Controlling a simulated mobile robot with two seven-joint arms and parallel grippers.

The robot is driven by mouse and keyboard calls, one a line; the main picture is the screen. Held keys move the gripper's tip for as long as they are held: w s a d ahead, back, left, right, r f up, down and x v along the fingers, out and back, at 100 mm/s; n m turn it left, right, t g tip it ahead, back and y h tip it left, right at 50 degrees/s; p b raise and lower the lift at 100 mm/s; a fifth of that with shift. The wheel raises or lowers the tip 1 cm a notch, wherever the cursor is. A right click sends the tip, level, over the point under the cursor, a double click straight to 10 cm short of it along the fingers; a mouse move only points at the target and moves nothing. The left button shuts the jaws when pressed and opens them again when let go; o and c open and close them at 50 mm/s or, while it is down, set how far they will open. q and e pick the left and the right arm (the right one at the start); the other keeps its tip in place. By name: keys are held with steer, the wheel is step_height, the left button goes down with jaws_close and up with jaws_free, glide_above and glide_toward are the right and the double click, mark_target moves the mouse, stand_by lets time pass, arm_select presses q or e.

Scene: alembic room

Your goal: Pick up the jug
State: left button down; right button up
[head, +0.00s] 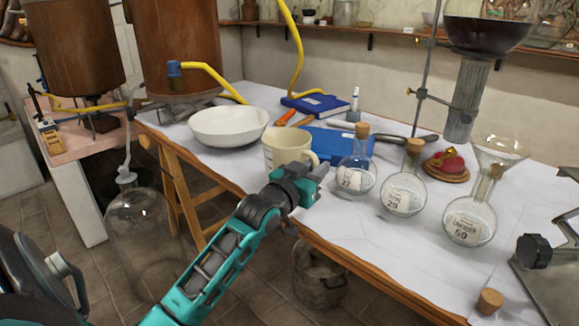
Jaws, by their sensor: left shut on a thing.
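The cream jug (284,148) stands upright near the front edge of the white-topped table (350,215), with its handle towards the right. My left gripper (316,172) reaches in from the front and is shut at the handle side of the jug. The fingers and the wrist cover part of the handle and the jug's lower right side, so the exact grip is partly hidden. I cannot tell any gap between the jug's base and the table. My right gripper is not in view.
A white bowl (229,126) is left of the jug. A cork (490,300) and a metal stand (545,265) are further right.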

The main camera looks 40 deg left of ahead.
arm_select(q)
steer(key=shift+r, duration=0.25)
step_height(320, 180, up, 20)
steer(key=p, duration=0.6)
steer(key=shift+f, duration=0.25)
stand_by(0.5)
stand_by(1.4)
